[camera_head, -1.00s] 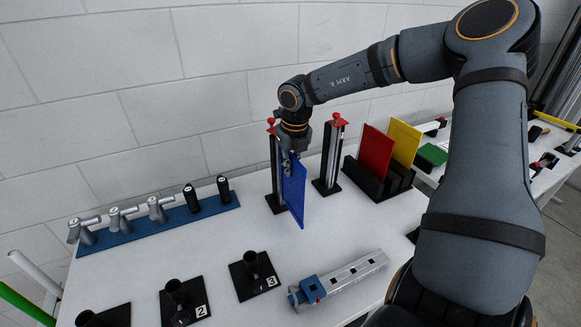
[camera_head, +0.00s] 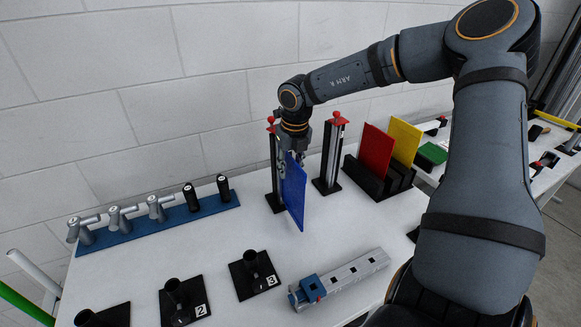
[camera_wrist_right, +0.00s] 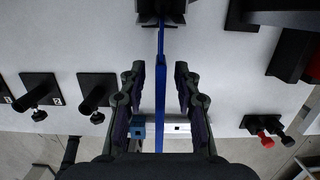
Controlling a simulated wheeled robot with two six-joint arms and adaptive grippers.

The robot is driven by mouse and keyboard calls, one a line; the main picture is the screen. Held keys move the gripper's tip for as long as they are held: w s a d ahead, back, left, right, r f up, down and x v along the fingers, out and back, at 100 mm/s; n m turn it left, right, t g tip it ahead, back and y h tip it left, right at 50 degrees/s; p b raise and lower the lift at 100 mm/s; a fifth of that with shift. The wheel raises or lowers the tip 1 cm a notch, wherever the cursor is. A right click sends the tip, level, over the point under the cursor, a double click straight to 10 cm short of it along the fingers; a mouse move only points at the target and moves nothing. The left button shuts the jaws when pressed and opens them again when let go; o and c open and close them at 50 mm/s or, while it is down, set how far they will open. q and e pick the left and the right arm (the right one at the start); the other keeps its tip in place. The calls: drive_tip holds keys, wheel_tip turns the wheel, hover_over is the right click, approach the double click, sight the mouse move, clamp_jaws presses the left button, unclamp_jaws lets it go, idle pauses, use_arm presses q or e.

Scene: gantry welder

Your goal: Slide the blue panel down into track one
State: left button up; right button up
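The blue panel (camera_head: 294,196) stands upright at the left red-topped track post (camera_head: 276,165), in front of it. In the right wrist view the panel (camera_wrist_right: 160,95) shows edge-on, with its far end at a dark post and base (camera_wrist_right: 160,14); I cannot tell how deep it sits in a slot. My right gripper (camera_head: 294,162) is above the panel's top edge. In the wrist view its two fingers (camera_wrist_right: 160,82) are spread on either side of the panel, with gaps on both sides. A second red-topped post (camera_head: 329,157) stands to the right. My left gripper is not in view.
A black rack with red (camera_head: 376,151) and yellow (camera_head: 404,142) panels stands right of the posts. A blue rail (camera_head: 155,225) with several fittings lies left. Black numbered stands (camera_head: 254,275) and a grey-blue bar (camera_head: 340,277) lie in front.

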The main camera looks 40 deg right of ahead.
wheel_tip(320, 180, up, 28)
drive_tip(key=p, duration=2.4)
drive_tip(key=shift+r, duration=0.25)
